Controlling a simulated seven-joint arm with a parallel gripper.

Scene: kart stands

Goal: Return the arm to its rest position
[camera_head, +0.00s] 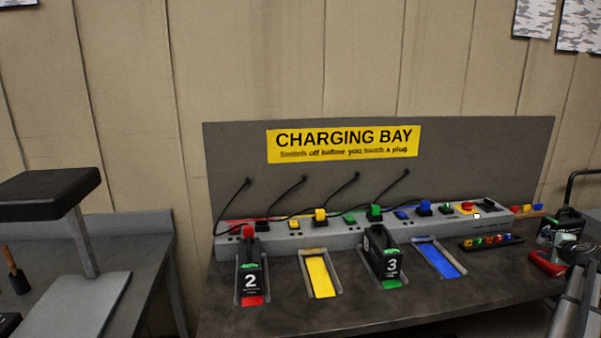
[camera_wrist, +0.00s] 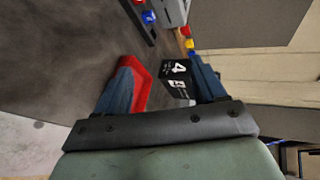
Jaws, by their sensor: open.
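My gripper (camera_wrist: 160,62) is open, its two blue-grey fingers spread apart. In the head view my gripper (camera_head: 578,250) is at the right edge, over the right end of the bench. A black battery marked 4 (camera_wrist: 175,72) shows beyond and between the fingers in the wrist view; I cannot tell the distance. The same battery (camera_head: 560,228) stands at the bench's right end in the head view, partly hidden. A red object (camera_wrist: 143,85) lies beside the left finger; it also shows in the head view (camera_head: 545,263).
Batteries 2 (camera_head: 251,280) and 3 (camera_head: 390,267) stand in the red and green bays. The yellow bay (camera_head: 320,278) and blue bay (camera_head: 438,258) are empty. A grey socket strip (camera_head: 345,238) with plugs and cables runs behind. A black stool-like stand (camera_head: 50,187) is at left.

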